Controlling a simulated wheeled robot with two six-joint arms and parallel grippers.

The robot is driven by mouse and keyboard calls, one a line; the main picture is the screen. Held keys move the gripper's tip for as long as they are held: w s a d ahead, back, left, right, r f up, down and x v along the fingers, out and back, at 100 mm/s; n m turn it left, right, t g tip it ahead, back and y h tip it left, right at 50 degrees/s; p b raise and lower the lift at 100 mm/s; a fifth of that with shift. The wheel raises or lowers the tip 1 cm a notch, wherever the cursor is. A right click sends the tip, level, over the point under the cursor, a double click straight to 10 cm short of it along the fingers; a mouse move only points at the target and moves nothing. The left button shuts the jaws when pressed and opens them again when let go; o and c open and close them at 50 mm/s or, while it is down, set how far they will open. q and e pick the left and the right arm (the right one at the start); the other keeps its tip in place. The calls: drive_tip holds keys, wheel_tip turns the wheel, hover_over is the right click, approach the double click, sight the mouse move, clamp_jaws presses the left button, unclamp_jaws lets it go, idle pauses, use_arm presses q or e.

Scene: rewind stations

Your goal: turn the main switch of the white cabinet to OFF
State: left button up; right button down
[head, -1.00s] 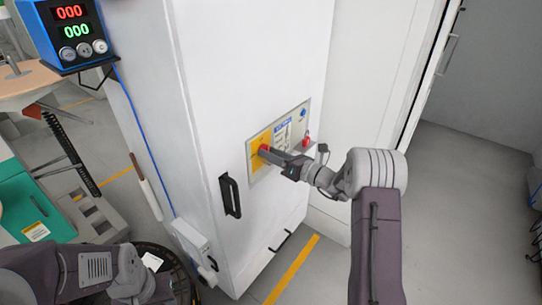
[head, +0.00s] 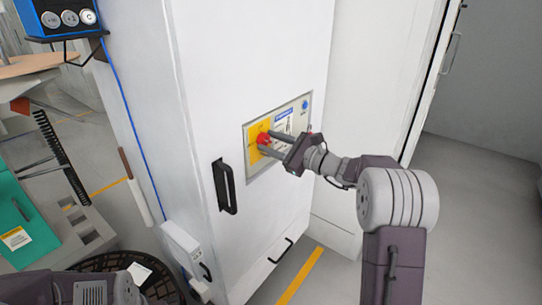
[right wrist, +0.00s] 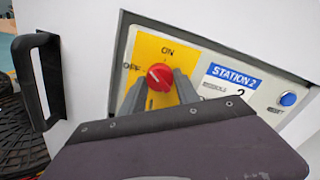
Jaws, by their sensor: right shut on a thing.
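The white cabinet (head: 255,70) fills the middle of the head view. Its main switch is a red knob (head: 263,138) on a yellow plate, and it shows in the right wrist view (right wrist: 160,77) with OFF at its left and ON above. A pale mark on the knob points up and left, towards the OFF side. My right gripper (head: 267,142) is shut on the knob, one finger on each side; the fingers (right wrist: 160,92) show in the right wrist view too. My left arm shows at the bottom left of the head view; its gripper is out of view.
The panel has a "STATION 2" label (right wrist: 235,76) and a blue reset button (right wrist: 288,99) to the right. A black door handle (head: 225,187) sticks out at the panel's left. A blue counter box (head: 62,17) is at the upper left. Grey floor is open at the right.

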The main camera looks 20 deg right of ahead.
drive_tip(key=n+b, duration=0.1)
drive_tip(key=b, duration=0.1)
drive_tip(key=n+b, duration=0.4)
drive_tip(key=shift+f, duration=0.25)
drive_tip(key=shift+r+n+b, duration=0.2)
drive_tip(key=shift+n+b, duration=0.8)
drive_tip(key=shift+b, duration=0.35)
drive_tip(key=c, duration=0.9)
unclamp_jaws()
drive_tip(key=p+v, duration=0.1)
drive_tip(key=v, duration=0.8)
drive_tip(key=shift+p, duration=0.3)
